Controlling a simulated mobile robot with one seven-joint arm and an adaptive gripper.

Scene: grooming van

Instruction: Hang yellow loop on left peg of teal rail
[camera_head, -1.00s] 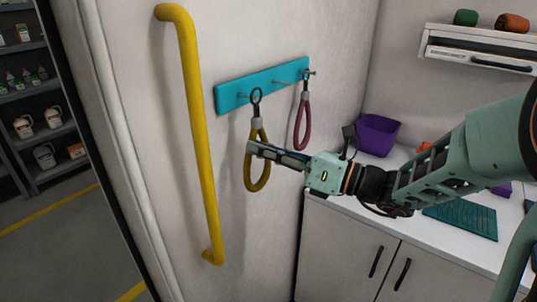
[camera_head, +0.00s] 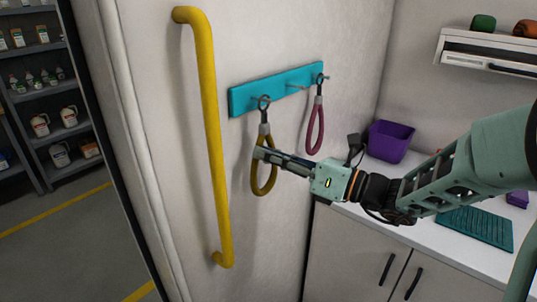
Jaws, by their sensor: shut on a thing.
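The teal rail (camera_head: 275,88) is fixed to the white wall, with pegs sticking out. The yellow loop (camera_head: 257,182) is dull olive-yellow, with a grey collar and a dark ring (camera_head: 264,102) at its top. It hangs upright below the rail's left part. The ring overlaps the left peg (camera_head: 254,98); I cannot tell surely whether the peg passes through it. My gripper (camera_head: 260,153) reaches in from the right and is shut on the upper part of the loop, just below the collar. The fingers hide part of the strap.
A pink loop (camera_head: 315,128) hangs at the rail's right peg. A yellow grab bar (camera_head: 212,130) stands to the left of the rail. A white counter (camera_head: 420,222) with a purple bin (camera_head: 390,142) and a teal mat (camera_head: 476,228) is at the right.

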